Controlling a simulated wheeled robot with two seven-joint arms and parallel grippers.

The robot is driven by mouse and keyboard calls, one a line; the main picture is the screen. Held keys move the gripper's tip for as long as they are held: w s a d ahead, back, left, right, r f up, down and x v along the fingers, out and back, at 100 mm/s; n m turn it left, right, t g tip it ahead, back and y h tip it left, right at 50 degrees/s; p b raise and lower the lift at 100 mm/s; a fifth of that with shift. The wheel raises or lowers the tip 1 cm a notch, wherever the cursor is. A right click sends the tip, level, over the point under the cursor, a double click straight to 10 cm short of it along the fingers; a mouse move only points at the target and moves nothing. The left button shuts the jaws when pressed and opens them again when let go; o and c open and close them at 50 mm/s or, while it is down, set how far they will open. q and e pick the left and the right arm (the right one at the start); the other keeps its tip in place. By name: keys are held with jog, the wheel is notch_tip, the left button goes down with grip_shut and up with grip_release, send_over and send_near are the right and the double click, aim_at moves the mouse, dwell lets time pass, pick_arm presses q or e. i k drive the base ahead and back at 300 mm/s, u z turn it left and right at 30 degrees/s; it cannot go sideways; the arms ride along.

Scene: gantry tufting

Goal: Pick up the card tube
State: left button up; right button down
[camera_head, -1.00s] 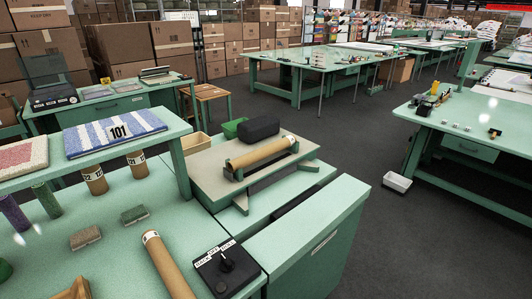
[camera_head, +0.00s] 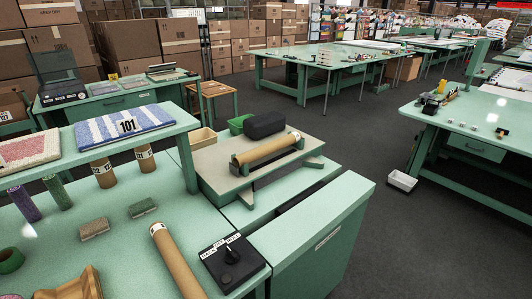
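A long brown card tube (camera_head: 268,148) lies across a beige stand on the green bench, its left end held by a dark bracket. A second brown card tube (camera_head: 178,265) with a pale labelled end is at the front of the bench, cut off by the lower picture edge. Two shorter brown tubes with white labels, one at the left (camera_head: 103,175) and one beside it (camera_head: 146,160), stand under the raised shelf. I cannot tell which tube the task means. Neither of my grippers is in view.
A black switch box (camera_head: 232,262) sits right of the front tube. The raised shelf (camera_head: 180,122) carries tufted samples, one marked 101. Brush-like blocks (camera_head: 94,228) and purple and green rolls are at left. A black block (camera_head: 264,124) lies behind the stand.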

aim_at(250, 156)
jog(key=z, duration=0.05)
jog(key=k, duration=0.9)
jog(key=z, duration=1.45)
jog(key=i, duration=5.25)
jog(key=u, duration=3.4)
jog(key=i, duration=0.45)
jog(key=z, duration=0.05)
